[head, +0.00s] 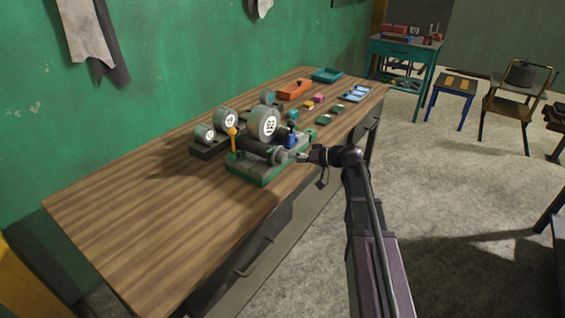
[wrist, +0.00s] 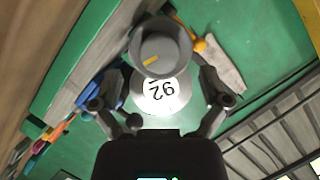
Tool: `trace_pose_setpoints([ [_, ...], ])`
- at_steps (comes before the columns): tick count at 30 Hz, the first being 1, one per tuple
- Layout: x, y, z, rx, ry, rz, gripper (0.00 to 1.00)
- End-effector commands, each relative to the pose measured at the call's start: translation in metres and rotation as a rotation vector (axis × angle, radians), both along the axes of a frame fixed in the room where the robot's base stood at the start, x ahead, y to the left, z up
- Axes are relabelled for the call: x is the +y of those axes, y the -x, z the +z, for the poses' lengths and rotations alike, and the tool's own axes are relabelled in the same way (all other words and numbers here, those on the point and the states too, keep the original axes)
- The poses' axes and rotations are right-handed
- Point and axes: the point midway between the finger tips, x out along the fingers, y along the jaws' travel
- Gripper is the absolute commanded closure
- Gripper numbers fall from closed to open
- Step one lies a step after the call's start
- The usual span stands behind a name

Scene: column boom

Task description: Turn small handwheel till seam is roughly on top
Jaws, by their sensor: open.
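The small handwheel (head: 279,156) is a grey round knob at the near end of a dark shaft on the green-based fixture (head: 262,172). I take this mark for the seam, but cannot be sure. My gripper (head: 297,156) is at the handwheel in the head view. In the wrist view my gripper (wrist: 160,70) is open, its fingers spread on both sides of the wheel; contact cannot be told.
A large numbered dial (head: 264,124) stands behind the shaft. A yellow-topped lever (head: 232,138) stands left and a blue part (head: 291,139) right. Smaller dials (head: 204,133) sit farther left. The wooden bench (head: 130,215) is clear at its near left.

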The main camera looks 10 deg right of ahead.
Motion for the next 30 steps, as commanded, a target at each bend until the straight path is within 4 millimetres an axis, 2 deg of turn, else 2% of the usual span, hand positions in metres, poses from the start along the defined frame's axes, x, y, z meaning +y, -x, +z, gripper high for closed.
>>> trace_pose_setpoints([
  [3, 0.016, -0.008, -0.007, -0.001, 0.000, 0.002, 0.04],
  [9, 0.033, -0.016, -0.012, 0.000, 0.000, 0.001, 0.04],
  [23, 0.040, -0.019, -0.013, 0.001, 0.000, 0.000, 0.04],
  [24, 0.040, -0.019, -0.013, 0.001, 0.000, 0.000, 0.07],
  [30, 0.040, -0.019, -0.013, 0.000, 0.000, 0.000, 0.67],
])
